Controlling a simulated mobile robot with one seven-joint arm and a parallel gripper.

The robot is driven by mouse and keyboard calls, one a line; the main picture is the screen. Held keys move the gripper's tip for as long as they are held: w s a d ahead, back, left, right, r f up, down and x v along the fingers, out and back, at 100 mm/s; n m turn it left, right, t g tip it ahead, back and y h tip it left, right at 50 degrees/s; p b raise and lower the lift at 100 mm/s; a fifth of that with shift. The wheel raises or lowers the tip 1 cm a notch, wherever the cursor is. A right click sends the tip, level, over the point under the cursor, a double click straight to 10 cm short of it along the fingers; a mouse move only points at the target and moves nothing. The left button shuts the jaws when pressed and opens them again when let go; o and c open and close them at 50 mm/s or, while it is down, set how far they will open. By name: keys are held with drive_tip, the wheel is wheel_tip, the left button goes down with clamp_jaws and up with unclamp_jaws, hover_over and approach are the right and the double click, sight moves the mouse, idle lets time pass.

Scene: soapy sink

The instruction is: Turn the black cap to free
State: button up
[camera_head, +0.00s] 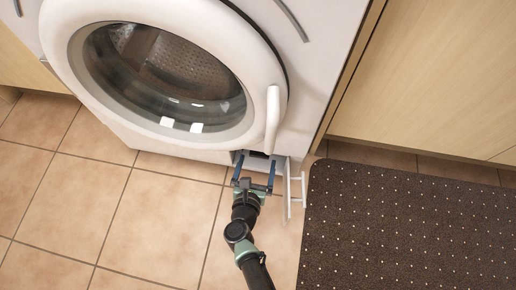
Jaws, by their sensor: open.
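A small dark opening (259,154) shows at the bottom right of the washing machine's front (312,88), just under the round door. The black cap cannot be told apart from the darkness in this opening. My gripper (255,163) is open, with its two blue fingers spread and pointing at the opening, one toward each side of it. Nothing shows between the fingers. Whether the fingertips are inside the opening or just in front of it, I cannot tell.
A white flap (292,188) stands out from the machine, close on the right of my gripper. The round door (235,55) is shut, its white handle (272,120) above the opening. A dark dotted mat (400,230) lies right; tiled floor (125,235) is clear left.

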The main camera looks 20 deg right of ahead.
drive_tip(key=shift+b+x, duration=0.4)
drive_tip(key=shift+x, duration=0.8)
drive_tip(key=c, duration=1.3)
